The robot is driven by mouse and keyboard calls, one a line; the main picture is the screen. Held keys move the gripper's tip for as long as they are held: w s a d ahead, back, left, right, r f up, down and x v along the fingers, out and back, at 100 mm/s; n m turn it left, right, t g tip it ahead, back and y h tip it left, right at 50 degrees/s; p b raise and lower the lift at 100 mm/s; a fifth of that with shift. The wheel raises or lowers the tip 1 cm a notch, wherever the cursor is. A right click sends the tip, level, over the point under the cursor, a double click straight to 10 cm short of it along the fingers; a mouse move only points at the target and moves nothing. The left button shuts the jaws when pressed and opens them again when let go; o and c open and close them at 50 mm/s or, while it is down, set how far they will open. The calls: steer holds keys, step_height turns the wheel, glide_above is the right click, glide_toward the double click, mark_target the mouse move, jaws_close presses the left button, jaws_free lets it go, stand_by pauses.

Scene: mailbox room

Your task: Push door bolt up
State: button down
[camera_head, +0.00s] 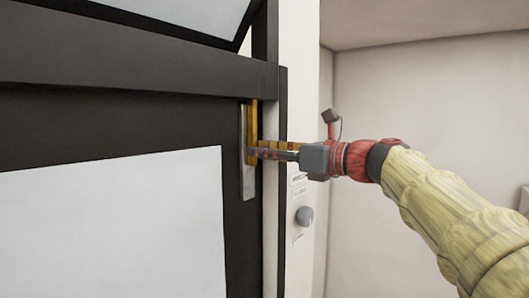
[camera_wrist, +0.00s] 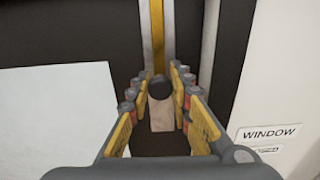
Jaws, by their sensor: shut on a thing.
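The door bolt shows in the head view as a grey metal plate (camera_head: 247,185) with a yellow strip (camera_head: 253,118) on the dark frame's right edge. In the wrist view the yellow strip (camera_wrist: 158,35) runs up from a dark round knob (camera_wrist: 159,88), with a pale plate part below the knob. My gripper (camera_head: 253,152) reaches in from the right at the middle of the plate. Its yellow fingers stand on both sides of the knob in the wrist view and are shut on the bolt. The exact contact is hard to see.
A dark frame (camera_head: 110,128) with a pale panel (camera_head: 115,225) fills the left. A white post (camera_head: 298,70) stands right of the bolt, with a round grey knob (camera_head: 304,216) below my gripper. A "WINDOW" label (camera_wrist: 268,133) shows at right. Open room lies to the right.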

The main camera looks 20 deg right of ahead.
steer(key=shift+s+r, duration=0.1)
steer(key=shift+r, duration=0.25)
steer(key=c, duration=2)
jaws_free()
steer(key=shift+c, duration=0.2)
steer(key=o, duration=0.4)
steer(key=shift+f, duration=0.15)
steer(key=v, duration=1.1)
steer(key=shift+s+d, duration=0.25)
steer(key=shift+s, duration=0.05)
